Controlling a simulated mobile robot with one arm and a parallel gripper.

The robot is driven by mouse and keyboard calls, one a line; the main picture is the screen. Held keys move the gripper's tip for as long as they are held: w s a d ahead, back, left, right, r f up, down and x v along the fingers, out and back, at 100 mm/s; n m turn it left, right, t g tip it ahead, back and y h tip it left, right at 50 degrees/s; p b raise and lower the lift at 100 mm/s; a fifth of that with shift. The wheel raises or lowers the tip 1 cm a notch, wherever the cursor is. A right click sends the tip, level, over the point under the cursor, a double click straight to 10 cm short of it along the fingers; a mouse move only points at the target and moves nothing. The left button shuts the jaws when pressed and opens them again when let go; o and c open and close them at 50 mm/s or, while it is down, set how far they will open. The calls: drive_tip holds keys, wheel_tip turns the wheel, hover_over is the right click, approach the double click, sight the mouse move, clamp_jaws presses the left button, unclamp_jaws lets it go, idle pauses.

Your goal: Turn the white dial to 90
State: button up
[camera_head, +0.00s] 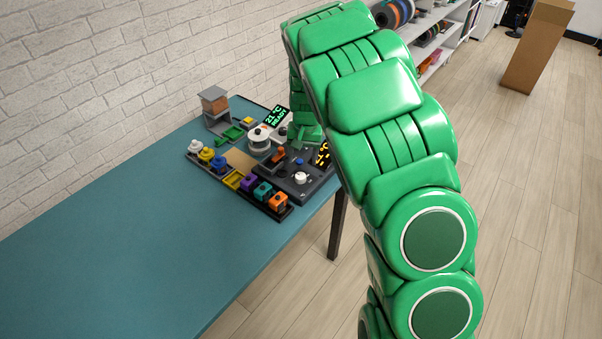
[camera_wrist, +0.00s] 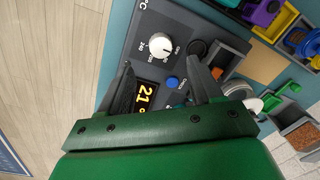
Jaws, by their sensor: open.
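The white dial (camera_wrist: 161,46) sits on a dark control panel (camera_wrist: 190,22) in the wrist view, ringed by small printed marks including OFF. Its pointer is too small to read with certainty. The dial also shows in the head view (camera_head: 300,178), near the panel's front edge. My gripper (camera_wrist: 160,66) is open and empty, with its two dark fingers apart over the panel. The dial lies beyond the fingertips, between their lines, and appears untouched. An orange display (camera_wrist: 146,96) reading 21 lies between the fingers, partly covered. In the head view my arm hides most of the gripper.
A blue button (camera_wrist: 172,83) and a black knob (camera_wrist: 197,47) are beside the dial. The blue table's (camera_head: 130,235) near left is clear.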

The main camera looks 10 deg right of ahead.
sight(300, 175)
drive_tip(key=shift+a+f, duration=0.15)
drive_tip(key=shift+f, duration=1.85)
drive_tip(key=shift+a+f, duration=0.1)
drive_tip(key=shift+f, duration=1.85)
drive_tip(key=shift+c, duration=0.2)
drive_tip(key=c, duration=1)
drive_tip(key=shift+m, duration=0.3)
drive_tip(key=m, duration=0.4)
drive_tip(key=shift+w+r, duration=0.1)
drive_tip(key=m, duration=0.5)
drive_tip(key=shift+a, duration=0.1)
drive_tip(key=shift+t, duration=0.3)
